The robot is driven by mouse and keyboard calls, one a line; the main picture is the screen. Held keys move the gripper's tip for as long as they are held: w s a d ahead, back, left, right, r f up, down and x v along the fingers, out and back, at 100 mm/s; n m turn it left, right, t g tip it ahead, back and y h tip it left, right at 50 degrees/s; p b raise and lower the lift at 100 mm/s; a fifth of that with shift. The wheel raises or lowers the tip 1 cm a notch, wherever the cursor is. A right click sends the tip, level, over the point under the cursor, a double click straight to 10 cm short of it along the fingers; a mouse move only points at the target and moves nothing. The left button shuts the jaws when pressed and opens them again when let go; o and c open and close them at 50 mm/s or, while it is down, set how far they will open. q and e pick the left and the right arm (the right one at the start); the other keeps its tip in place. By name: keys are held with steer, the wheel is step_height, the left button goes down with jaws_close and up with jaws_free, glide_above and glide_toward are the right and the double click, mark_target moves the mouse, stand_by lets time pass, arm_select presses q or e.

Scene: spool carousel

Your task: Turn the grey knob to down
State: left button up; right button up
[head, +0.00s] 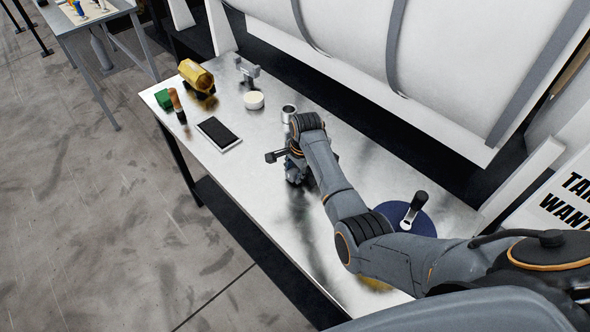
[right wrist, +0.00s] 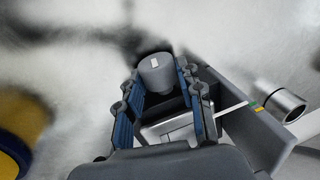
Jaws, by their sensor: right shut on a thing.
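The grey knob (right wrist: 157,72) is a short, dark grey cylinder with a small white mark on its face. In the right wrist view it sits between the blue-lined fingers of my right gripper (right wrist: 155,88), which is shut on it. In the head view my right gripper (head: 296,168) is low over the middle of the metal table (head: 235,182). There my arm and gripper largely hide the knob, and I cannot read which way it points. My left gripper is not in view.
A silver cylinder (head: 288,112) stands just behind my gripper. A blue disc with a lever (head: 392,211) is right.

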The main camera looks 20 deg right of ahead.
steer(key=shift+w+g, duration=0.15)
steer(key=shift+g, duration=0.35)
steer(key=g+b, duration=0.1)
steer(key=b, duration=0.2)
steer(key=g+h+b, duration=0.1)
steer(key=g+b, duration=0.1)
steer(key=b, duration=0.1)
steer(key=shift+w+a+f, duration=0.1)
steer(key=shift+w+f, duration=0.05)
steer(key=shift+f, duration=0.15)
steer(key=shift+r+g+h+b, duration=0.2)
steer(key=shift+g+h+b, duration=0.15)
steer(key=shift+b, duration=0.65)
steer(key=o, duration=1.2)
steer(key=shift+r, duration=0.1)
steer(key=shift+w+r, duration=0.1)
steer(key=shift+r, duration=0.05)
steer(key=v, duration=1.1)
steer(key=shift+w+r, duration=0.1)
steer(key=shift+r, duration=0.2)
